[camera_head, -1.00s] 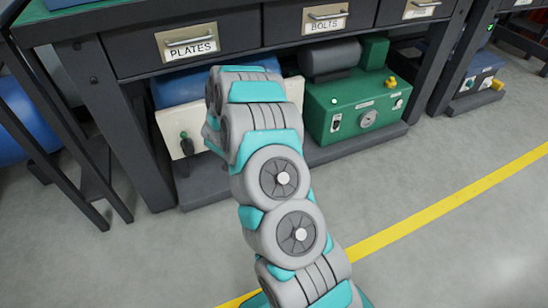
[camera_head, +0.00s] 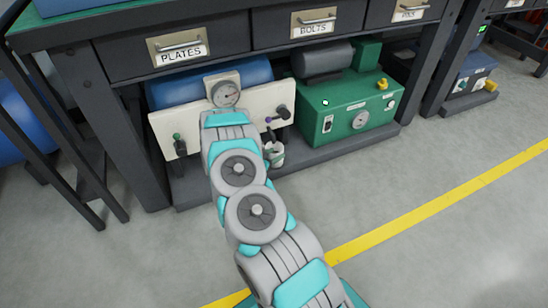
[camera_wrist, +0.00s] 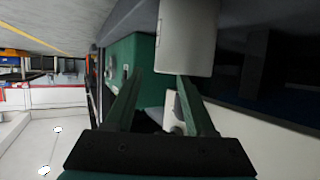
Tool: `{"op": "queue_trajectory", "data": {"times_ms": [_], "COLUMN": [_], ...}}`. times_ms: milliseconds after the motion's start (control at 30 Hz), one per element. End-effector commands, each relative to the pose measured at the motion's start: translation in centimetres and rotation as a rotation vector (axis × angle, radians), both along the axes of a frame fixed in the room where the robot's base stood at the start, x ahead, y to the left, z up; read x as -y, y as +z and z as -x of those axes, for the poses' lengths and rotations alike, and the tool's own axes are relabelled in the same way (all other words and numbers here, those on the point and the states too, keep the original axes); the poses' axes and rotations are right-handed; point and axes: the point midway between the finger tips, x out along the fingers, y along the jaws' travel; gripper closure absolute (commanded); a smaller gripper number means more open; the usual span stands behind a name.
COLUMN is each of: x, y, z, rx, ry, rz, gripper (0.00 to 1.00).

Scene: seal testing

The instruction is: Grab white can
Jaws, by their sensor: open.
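A small white can (camera_head: 276,156) stands low at the right end of the white panel (camera_head: 165,132), just right of my arm in the head view; my arm hides part of its surroundings. In the wrist view, a pale cylinder that looks like the white can (camera_wrist: 187,38) is at the top, just beyond the fingertips and nearer the right finger. My gripper (camera_wrist: 158,78) is open, its two dark green fingers apart with no object held. Whether a finger touches the can is unclear. In the head view my arm mostly hides the gripper.
A green machine (camera_head: 345,105) stands close on the right. Drawers marked PLATES and BOLTS (camera_head: 315,24) overhang. The grey floor (camera_head: 430,170) in front is clear.

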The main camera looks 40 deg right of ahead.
Motion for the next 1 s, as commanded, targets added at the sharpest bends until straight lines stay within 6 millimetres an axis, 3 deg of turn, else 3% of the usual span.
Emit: {"op": "queue_trajectory", "data": {"times_ms": [300, 567, 1000], "x": [3.7, 3.9, 3.9], "y": [-1.6, -1.7, -1.7], "z": [-1.2, -1.4, -1.3], "rx": [0.001, 0.002, 0.002], "ry": [0.0, 0.001, 0.0], "rz": [0.001, 0.0, -0.001], "gripper": [0.45, 0.46, 0.96]}}
